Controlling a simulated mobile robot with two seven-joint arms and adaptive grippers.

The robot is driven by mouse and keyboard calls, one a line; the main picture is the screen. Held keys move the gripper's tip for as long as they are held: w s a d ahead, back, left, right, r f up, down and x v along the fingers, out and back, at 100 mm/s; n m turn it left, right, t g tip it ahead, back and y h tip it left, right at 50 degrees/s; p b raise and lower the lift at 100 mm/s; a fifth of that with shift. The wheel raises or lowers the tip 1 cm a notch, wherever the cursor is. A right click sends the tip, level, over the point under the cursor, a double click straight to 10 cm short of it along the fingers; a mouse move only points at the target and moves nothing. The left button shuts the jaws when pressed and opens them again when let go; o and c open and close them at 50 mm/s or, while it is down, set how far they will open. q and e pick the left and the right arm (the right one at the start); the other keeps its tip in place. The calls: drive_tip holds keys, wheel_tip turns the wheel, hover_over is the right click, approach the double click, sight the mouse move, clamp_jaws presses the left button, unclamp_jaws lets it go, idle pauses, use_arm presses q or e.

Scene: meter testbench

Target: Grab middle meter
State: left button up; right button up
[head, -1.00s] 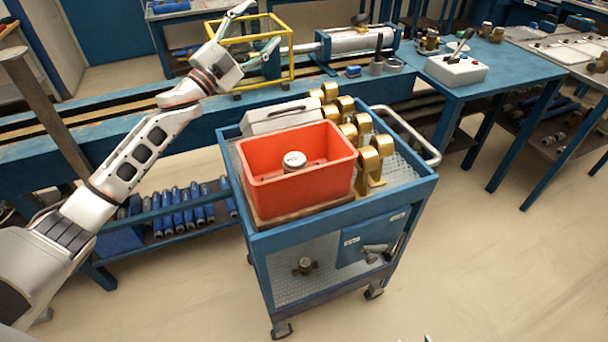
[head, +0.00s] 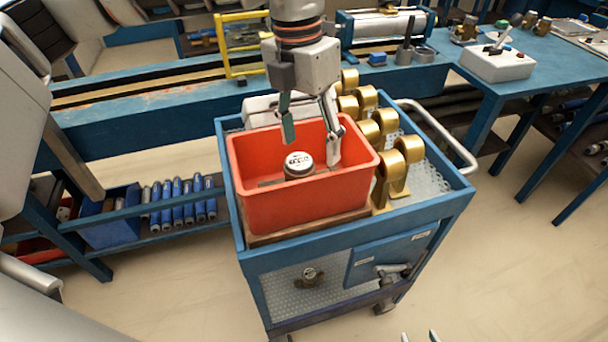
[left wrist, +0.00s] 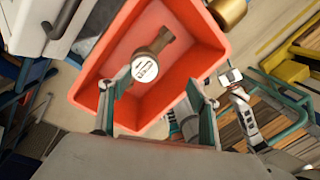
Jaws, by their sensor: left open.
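One round meter with a white face and a brass body (head: 299,164) lies in the red-orange bin (head: 285,212) on the blue cart. It also shows in the left wrist view (left wrist: 146,68), face toward the camera, with brass pipe ends. My left gripper (head: 311,148) points down over the bin, its fingers spread and empty, slightly behind and above the meter. In the left wrist view its fingers (left wrist: 157,105) stand apart on either side below the meter. Only small tips of my right gripper (head: 419,337) show at the bottom edge.
Several brass fittings (head: 388,160) stand right of the bin. A white-grey case (head: 262,110) sits behind it. The cart's handle (head: 440,132) is at the right. A yellow frame (head: 232,50) and a bench (head: 130,130) lie behind. Floor is clear right of the cart.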

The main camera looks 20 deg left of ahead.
sight(299, 161)
use_arm(q)
drive_tip(key=shift+w+a+f+n+y, duration=0.2)
drive_tip(key=shift+a+f+y, duration=0.1)
drive_tip(key=shift+a, duration=0.35)
drive_tip(key=shift+w+a+f+n+y, duration=0.1)
drive_tip(key=shift+w+a+f+y, duration=0.15)
drive_tip(key=shift+a, duration=0.35)
drive_tip(key=shift+a+f, duration=0.1)
drive_tip(key=shift+f, duration=0.15)
drive_tip(key=shift+s+d+f, duration=0.1)
drive_tip(key=shift+d+f, duration=0.05)
drive_tip(key=shift+f, duration=1.6)
drive_tip(key=shift+s+d+f, duration=0.1)
drive_tip(key=shift+d+f, duration=0.05)
drive_tip(key=shift+f, duration=1.6)
drive_tip(key=shift+r, duration=0.1)
clamp_jaws()
